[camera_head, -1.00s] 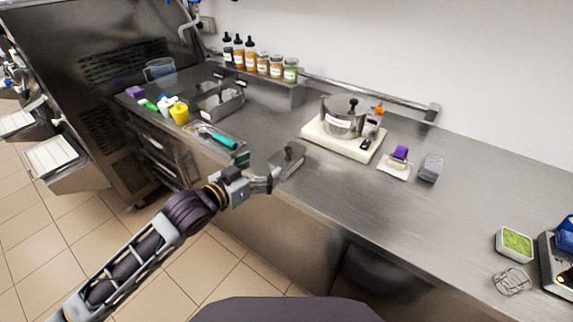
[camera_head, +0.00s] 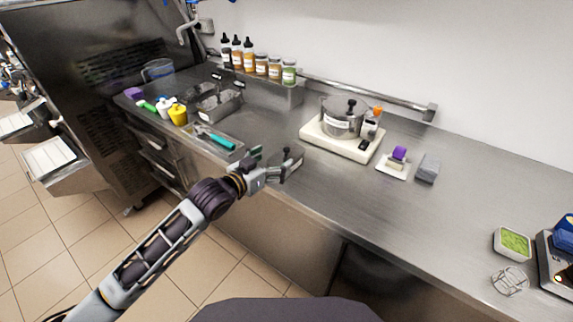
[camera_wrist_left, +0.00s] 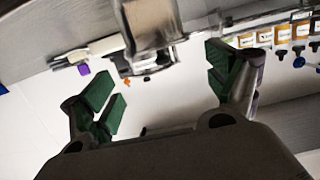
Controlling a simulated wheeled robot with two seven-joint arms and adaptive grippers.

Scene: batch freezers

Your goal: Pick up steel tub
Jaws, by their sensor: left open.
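In the left wrist view, which looks upside down, the green-padded fingers (camera_wrist_left: 165,85) are spread and hold nothing. Shiny steel (camera_wrist_left: 150,22), apparently the tub, shows above and between them. My right gripper is not in view.
A tray (camera_head: 222,143) with a teal-handled tool lies left of the gripper. Bottles and jars (camera_head: 260,66) line the back shelf. The counter's right middle (camera_head: 420,215) is mostly clear.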

